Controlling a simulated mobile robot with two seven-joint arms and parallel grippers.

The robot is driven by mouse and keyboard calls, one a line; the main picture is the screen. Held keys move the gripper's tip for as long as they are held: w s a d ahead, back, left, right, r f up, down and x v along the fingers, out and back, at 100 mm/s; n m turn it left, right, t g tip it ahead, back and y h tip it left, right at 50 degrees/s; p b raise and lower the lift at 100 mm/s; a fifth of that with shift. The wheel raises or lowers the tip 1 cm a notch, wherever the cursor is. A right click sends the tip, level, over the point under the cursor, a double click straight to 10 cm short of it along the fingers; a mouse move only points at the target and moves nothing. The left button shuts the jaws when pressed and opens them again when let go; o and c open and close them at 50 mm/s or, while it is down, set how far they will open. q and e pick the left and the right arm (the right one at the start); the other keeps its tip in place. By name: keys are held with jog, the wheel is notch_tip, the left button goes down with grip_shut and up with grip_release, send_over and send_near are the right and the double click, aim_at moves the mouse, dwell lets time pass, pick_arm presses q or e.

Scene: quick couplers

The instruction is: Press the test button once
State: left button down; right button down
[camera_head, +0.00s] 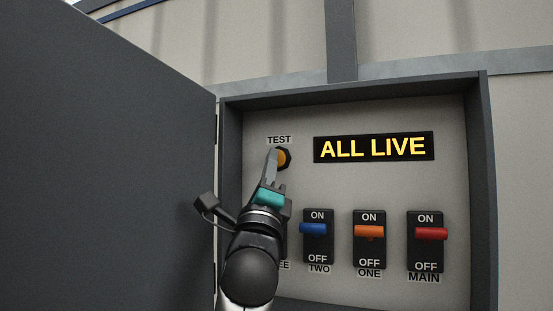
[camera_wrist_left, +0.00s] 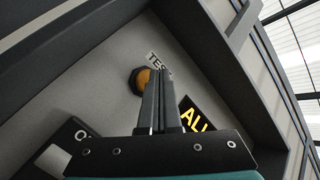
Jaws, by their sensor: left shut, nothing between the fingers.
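The test button (camera_head: 284,157) is an orange-yellow disc in a dark ring under the TEST label, at the upper left of the panel. It also shows in the left wrist view (camera_wrist_left: 143,80), partly behind the fingers. My left gripper (camera_head: 272,156) is shut and empty, its fingertips at the button's left part in the head view. In the left wrist view the fingers (camera_wrist_left: 161,75) point up beside the button. I cannot tell whether the tips touch it. The lit display (camera_head: 374,147) reads ALL LIVE in yellow. My right gripper is not in view.
Below are switches with blue (camera_head: 313,229), orange (camera_head: 369,231) and red (camera_head: 431,234) levers, labelled TWO, ONE and MAIN. Another, with its label ending in EE, is mostly hidden behind my left arm. The open grey door (camera_head: 105,160) fills the left side. The box frame (camera_head: 482,190) stands out around the panel.

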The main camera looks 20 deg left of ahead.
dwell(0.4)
pick_arm(q)
jog(key=shift+w, duration=0.45)
jog(key=shift+w, duration=0.4)
dwell(0.6)
dwell(0.3)
jog(key=shift+s, duration=0.8)
jog(key=shift+s, duration=0.1)
jog(key=s, duration=0.4)
jog(key=shift+s+d, duration=0.15)
jog(key=shift+s, duration=0.25)
